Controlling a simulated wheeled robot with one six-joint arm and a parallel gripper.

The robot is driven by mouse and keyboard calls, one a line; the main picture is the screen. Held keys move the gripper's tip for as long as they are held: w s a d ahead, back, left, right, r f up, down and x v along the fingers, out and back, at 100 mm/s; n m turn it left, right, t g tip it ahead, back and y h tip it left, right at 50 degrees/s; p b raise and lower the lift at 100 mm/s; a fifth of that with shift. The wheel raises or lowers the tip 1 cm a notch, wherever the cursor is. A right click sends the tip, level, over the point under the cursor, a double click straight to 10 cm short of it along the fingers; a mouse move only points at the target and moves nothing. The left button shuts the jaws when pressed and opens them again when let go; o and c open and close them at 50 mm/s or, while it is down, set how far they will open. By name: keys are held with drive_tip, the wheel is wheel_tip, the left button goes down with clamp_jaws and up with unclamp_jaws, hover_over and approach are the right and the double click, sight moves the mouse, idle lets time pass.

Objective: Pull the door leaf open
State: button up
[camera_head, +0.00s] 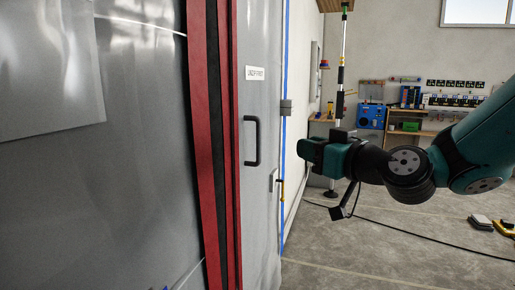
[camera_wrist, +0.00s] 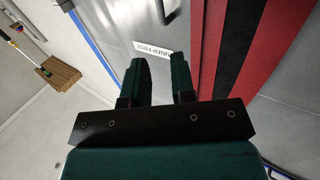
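The door leaf (camera_head: 258,200) is a grey metal panel with a small white label, seen nearly edge-on left of centre in the head view. It fills the upper middle of the wrist view (camera_wrist: 110,30). Its black upright bar handle (camera_head: 256,141) is below the label; part of it shows at the top edge of the wrist view (camera_wrist: 161,10). My gripper (camera_head: 306,149) is right of the handle in the head view, apart from it. In the wrist view its two fingers (camera_wrist: 158,64) are spread with nothing between them. The leaf looks closed.
Red and black strips (camera_head: 212,140) border the leaf on its left, beside a large grey panel (camera_head: 140,180). A blue edge strip (camera_head: 286,60) runs on its right. A shelf with tools (camera_head: 410,130) stands behind. The floor (camera_head: 370,255) is mostly clear, with a dark cable across it.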

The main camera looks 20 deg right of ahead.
sight(260, 133)
drive_tip(key=p+x, duration=1.4)
drive_tip(key=x, duration=0.2)
drive_tip(key=shift+r+p, duration=0.2)
drive_tip(key=shift+p, duration=0.15)
drive_tip(key=shift+w+a+f, duration=0.2)
drive_tip(key=shift+w+a, duration=0.1)
drive_tip(key=shift+w, duration=0.35)
clamp_jaws()
